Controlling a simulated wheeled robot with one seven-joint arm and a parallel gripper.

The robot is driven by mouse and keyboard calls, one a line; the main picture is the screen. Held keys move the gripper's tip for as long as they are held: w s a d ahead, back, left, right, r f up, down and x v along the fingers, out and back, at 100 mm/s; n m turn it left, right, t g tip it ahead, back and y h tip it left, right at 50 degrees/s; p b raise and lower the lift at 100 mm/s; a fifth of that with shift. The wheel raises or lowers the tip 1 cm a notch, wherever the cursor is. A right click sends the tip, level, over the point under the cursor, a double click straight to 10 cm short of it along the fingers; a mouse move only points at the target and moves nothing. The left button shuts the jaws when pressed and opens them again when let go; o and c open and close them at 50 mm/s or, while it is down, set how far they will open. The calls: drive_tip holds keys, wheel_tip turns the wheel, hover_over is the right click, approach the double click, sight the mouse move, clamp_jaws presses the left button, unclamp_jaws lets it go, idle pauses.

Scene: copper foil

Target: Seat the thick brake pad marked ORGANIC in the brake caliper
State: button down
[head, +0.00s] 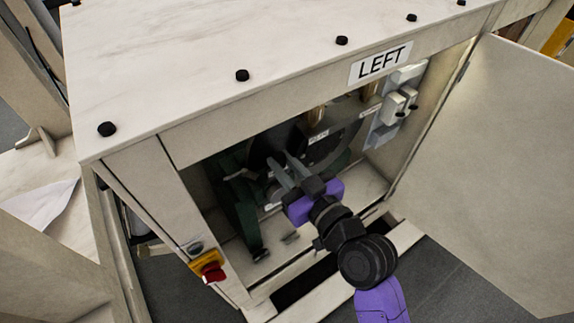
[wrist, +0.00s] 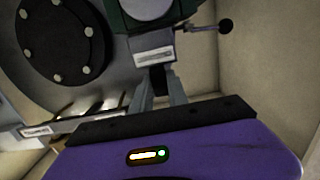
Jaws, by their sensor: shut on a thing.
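My gripper (head: 281,166) reaches through the open front of the cabinet marked LEFT. In the wrist view its two grey fingers (wrist: 160,92) are shut on a dark block (wrist: 158,82), which appears to be a brake pad. Most of it is hidden between the fingers, and I cannot read ORGANIC on it. A pale label (wrist: 154,57) shows just beyond the fingertips.
A large grey disc with a black bolted hub (wrist: 62,40) stands left of the fingers. A lever with a black knob (wrist: 225,26) sticks out at right. The cabinet door (head: 490,165) stands open at right. A red stop button (head: 212,271) is on the front left post.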

sight(257, 140)
drive_tip(key=shift+r+p+x, duration=0.1)
drive_tip(key=shift+p+x, duration=0.1)
drive_tip(key=shift+x, duration=1.15)
drive_tip(key=shift+r+p+x, duration=0.15)
drive_tip(key=shift+p+x, duration=0.05)
drive_tip(key=shift+x, duration=1.1)
drive_tip(key=shift+a, duration=0.15)
drive_tip(key=shift+s+a, duration=0.15)
drive_tip(key=shift+a, duration=0.15)
drive_tip(key=shift+f+b, duration=2.25)
drive_tip(key=shift+b, duration=0.3)
idle(0.4)
drive_tip(key=c, duration=1.2)
unclamp_jaws()
drive_tip(key=shift+f, duration=0.1)
drive_tip(key=b+v, duration=0.1)
drive_tip(key=v, duration=0.6)
drive_tip(key=shift+s+d+b, duration=0.15)
drive_tip(key=shift+s+b, duration=0.15)
drive_tip(key=shift+b, duration=0.05)
